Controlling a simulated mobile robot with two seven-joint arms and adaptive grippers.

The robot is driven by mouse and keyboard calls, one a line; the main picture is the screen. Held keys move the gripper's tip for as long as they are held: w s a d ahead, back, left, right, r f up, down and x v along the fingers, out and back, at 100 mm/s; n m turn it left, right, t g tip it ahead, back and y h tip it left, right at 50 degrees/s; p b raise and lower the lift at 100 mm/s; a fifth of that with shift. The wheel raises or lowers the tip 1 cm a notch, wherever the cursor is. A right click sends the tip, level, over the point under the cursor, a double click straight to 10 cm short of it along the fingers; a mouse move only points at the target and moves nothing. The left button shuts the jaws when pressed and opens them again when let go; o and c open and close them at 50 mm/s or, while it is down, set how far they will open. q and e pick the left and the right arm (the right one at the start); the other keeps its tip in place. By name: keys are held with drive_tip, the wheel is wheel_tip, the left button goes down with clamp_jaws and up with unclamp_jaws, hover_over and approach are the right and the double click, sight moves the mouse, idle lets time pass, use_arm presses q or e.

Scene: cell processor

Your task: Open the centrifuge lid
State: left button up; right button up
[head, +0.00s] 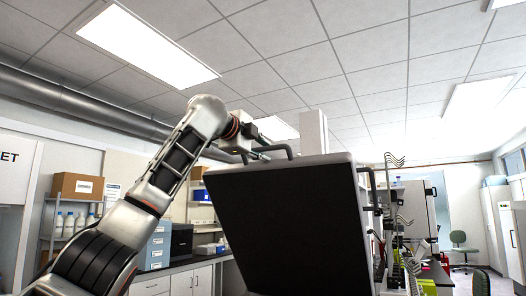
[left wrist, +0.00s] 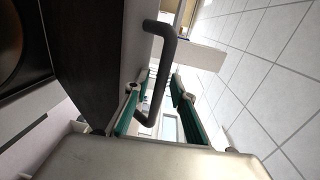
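The centrifuge lid (head: 285,225) is a large panel with a dark face, tilted up in front of me in the head view. Its dark side also shows in the left wrist view (left wrist: 85,50). A grey bar handle (left wrist: 167,55) stands out from the lid's edge; it shows at the lid's top in the head view (head: 274,148). My left gripper (left wrist: 155,88) is at this handle, its green-padded fingers apart with the bar passing between them. Whether a finger touches the bar is unclear. In the head view the left gripper (head: 258,150) is partly hidden. My right gripper is out of view.
A dark round opening (left wrist: 10,40) shows at the left edge of the left wrist view. A counter with white cabinets (head: 180,282) and blue drawers (head: 155,248) stands behind at left. Equipment with wire hooks (head: 392,205) stands right of the lid.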

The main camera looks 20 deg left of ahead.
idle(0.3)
use_arm(q)
drive_tip(key=s+r, duration=0.1)
drive_tip(key=s, duration=1.1)
drive_tip(key=shift+a, duration=0.45)
